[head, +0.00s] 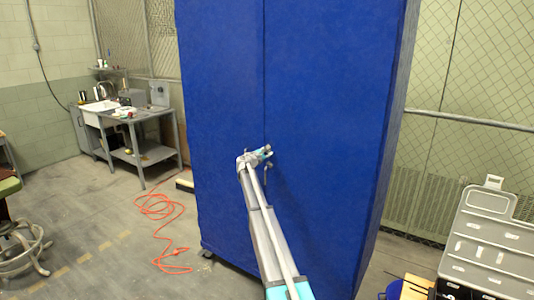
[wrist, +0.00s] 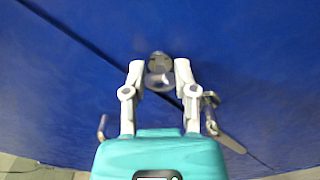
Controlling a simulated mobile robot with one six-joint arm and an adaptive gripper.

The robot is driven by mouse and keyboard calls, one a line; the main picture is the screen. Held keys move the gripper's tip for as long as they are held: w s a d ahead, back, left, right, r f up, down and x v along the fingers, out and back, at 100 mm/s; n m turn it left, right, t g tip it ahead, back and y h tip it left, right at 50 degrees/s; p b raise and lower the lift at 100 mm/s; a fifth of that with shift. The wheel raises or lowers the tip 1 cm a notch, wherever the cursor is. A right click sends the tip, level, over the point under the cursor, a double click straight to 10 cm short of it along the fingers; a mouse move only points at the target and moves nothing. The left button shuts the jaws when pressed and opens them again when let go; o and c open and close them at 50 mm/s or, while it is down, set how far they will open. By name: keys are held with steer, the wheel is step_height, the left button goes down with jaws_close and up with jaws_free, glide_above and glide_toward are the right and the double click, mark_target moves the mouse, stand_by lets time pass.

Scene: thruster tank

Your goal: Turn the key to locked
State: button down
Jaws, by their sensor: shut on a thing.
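A tall blue cabinet (head: 225,90) with two doors stands ahead of me. The seam between the doors also runs diagonally across the wrist view. In the wrist view, a round grey lock (wrist: 158,58) sits on the blue door (wrist: 240,50), with the grey key (wrist: 160,80) just below it. My gripper (wrist: 160,73) has a finger on each side of the key and is shut on it. In the head view my gripper (head: 263,153) is at the cabinet front, near the seam. The key is too small to make out there, and I cannot tell its exact angle.
A metal door handle (wrist: 228,138) is close by my right finger, and another (wrist: 102,127) is at the left. An orange cable (head: 165,205) lies on the floor at left, near a grey bench (head: 140,155). A grey case (head: 490,240) stands at right.

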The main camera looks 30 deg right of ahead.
steer(key=m, duration=0.4)
steer(key=shift+m, duration=0.4)
steer(key=m, duration=0.5)
steer(key=shift+c, duration=2)
jaws_free()
steer(key=shift+a, duration=0.1)
steer(key=v, duration=1.2)
steer(key=shift+f, duration=0.1)
